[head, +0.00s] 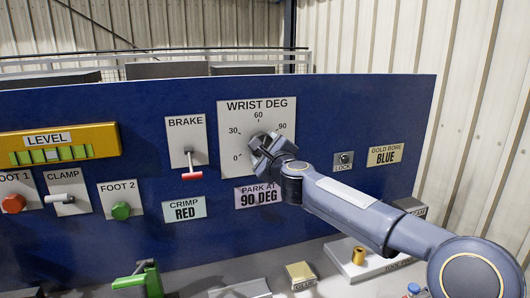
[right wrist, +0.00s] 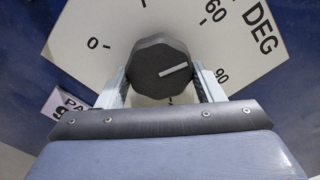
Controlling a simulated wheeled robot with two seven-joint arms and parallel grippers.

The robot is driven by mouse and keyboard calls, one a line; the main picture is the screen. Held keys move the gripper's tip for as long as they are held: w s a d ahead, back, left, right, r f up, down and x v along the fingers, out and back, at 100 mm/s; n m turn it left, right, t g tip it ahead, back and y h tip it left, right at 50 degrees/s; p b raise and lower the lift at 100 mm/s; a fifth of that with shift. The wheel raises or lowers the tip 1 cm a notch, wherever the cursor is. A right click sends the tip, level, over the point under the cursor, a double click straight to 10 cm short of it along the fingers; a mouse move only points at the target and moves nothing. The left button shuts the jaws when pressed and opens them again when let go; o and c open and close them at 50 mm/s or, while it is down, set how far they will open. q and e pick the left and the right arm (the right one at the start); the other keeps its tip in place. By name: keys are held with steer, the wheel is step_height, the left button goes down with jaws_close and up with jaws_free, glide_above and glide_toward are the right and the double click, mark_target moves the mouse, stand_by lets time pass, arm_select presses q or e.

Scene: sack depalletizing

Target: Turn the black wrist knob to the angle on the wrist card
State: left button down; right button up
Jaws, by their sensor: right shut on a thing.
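The black wrist knob (right wrist: 150,58) sits on the white WRIST DEG dial plate (head: 284,108), marked 0, 30, 60 and 90. My right gripper (head: 262,145) is shut on the knob, one finger on each side in the right wrist view (right wrist: 161,82). The knob's white pointer line (right wrist: 174,71) points to the right there, on the side of the 90 mark (right wrist: 222,75); a finger hides part of the dial edge, so the exact angle is unclear. The wrist card (head: 259,195) reads PARK AT 90 DEG. My left gripper is not in view.
On the blue panel (head: 340,110) are a red-handled BRAKE lever (head: 191,173), a CRIMP RED card (head: 184,208), a LOCK switch (head: 343,158) and a GOLD BORE BLUE card (head: 385,155). A green clamp (head: 140,280) and a brass block (head: 300,273) stand on the bench below.

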steer(key=shift+a+f+m+b, duration=0.1)
steer(key=shift+m+b, duration=0.6)
steer(key=shift+m, duration=1.3)
steer(key=shift+a+f+m+b, duration=0.1)
steer(key=shift+m+b, duration=0.55)
steer(key=shift+m, duration=1.35)
steer(key=o, duration=1)
steer(key=shift+s, duration=0.1)
